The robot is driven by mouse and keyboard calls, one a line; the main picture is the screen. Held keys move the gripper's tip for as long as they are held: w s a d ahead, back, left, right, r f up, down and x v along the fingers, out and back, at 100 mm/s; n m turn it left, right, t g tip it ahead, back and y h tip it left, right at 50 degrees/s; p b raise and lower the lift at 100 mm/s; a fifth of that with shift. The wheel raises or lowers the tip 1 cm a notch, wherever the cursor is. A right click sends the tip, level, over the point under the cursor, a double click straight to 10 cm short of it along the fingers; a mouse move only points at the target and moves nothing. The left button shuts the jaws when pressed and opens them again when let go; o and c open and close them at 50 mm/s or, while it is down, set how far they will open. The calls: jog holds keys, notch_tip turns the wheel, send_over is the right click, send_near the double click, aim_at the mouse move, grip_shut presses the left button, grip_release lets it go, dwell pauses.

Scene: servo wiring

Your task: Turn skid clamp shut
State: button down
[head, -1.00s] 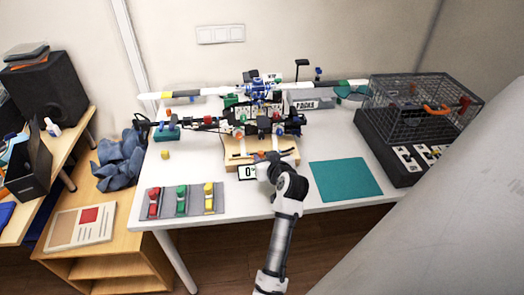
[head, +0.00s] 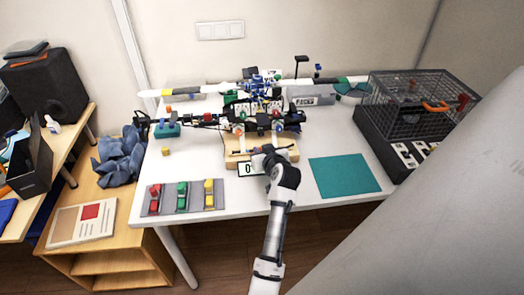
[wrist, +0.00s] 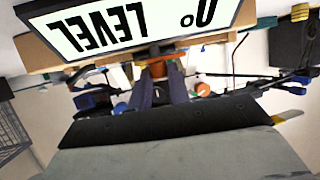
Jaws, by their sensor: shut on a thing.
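The helicopter model (head: 262,112) stands over a wooden block (head: 232,163) on the white table. The skid clamp (wrist: 155,53), seen as a small brown and orange part at the block's edge, is right at my fingertips in the wrist view. My gripper (wrist: 160,80) is shut on it, with the fingers close together on either side. In the head view my gripper (head: 262,156) is at the block's front and hides most of the clamp. The clamp's exact angle cannot be told.
A sign reading "LEVEL 0°" (wrist: 130,22) is close beside my gripper. A teal mat (head: 344,176) lies to the right, and a grey tray (head: 195,208) with red, green and yellow pieces to the left. A wire cage (head: 420,100) stands at the right.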

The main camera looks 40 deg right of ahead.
jog(key=shift+a+r+m+g+h+p, duration=0.1)
jog(key=shift+m+g+h+p, duration=0.2)
jog(key=shift+m+h+p, duration=0.1)
jog(key=m+h, duration=0.1)
jog(key=m+g+h+p, duration=0.1)
jog(key=shift+w+a+m+h, duration=0.2)
jog(key=shift+a+m+h, duration=0.05)
jog(key=shift+m+h, duration=0.05)
jog(key=m+g+h, duration=0.2)
jog(key=m+g+h+b, duration=0.1)
jog(key=shift+w+a+f, duration=0.15)
jog(key=shift+w+f, duration=0.1)
jog(key=shift+f, duration=0.05)
jog(key=m+g+b, duration=0.1)
jog(key=b, duration=0.1)
jog(key=m+g+h+b, duration=0.1)
jog(key=m+g+b, duration=0.1)
jog(key=shift+w+f+h, duration=0.15)
jog(key=shift+h, duration=0.15)
jog(key=m+g+b, duration=0.2)
jog(key=b, duration=0.1)
jog(key=shift+w+a+m+g+h+b, duration=0.1)
jog(key=shift+w+m+g+h+b, duration=0.05)
jog(key=shift+m+g+h+b, duration=0.25)
jog(key=m+g+b, duration=0.2)
jog(key=g+b, duration=0.1)
jog(key=shift+w+r+m+g+b, duration=0.1)
jog(key=shift+r+m+g+b, duration=0.2)
jog(key=shift+m, duration=0.1)
